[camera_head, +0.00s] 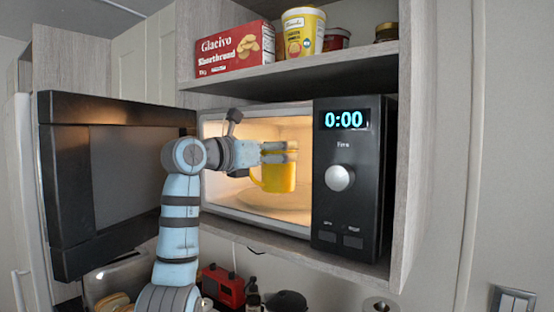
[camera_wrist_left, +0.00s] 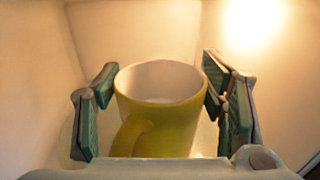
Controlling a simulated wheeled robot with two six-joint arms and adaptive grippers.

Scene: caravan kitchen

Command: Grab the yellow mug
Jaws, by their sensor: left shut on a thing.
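The yellow mug (camera_head: 279,178) is inside the lit microwave (camera_head: 352,195), whose door (camera_head: 118,180) stands open to the left. My left gripper (camera_head: 279,152) reaches in through the opening and is shut on the mug near its rim. In the left wrist view the mug (camera_wrist_left: 165,105) is upright between the two finger pads, its white inside showing and its handle turned toward the camera. Whether the mug's base touches the microwave floor is hidden. My right gripper is not in view.
The microwave sits in a wooden cabinet. The shelf (camera_head: 300,75) above holds a red shortbread box (camera_head: 235,50), a yellow tub (camera_head: 300,33) and jars. A red radio-like object (camera_head: 222,287) and dark items stand below. The cabinet's side walls and open door bound the space.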

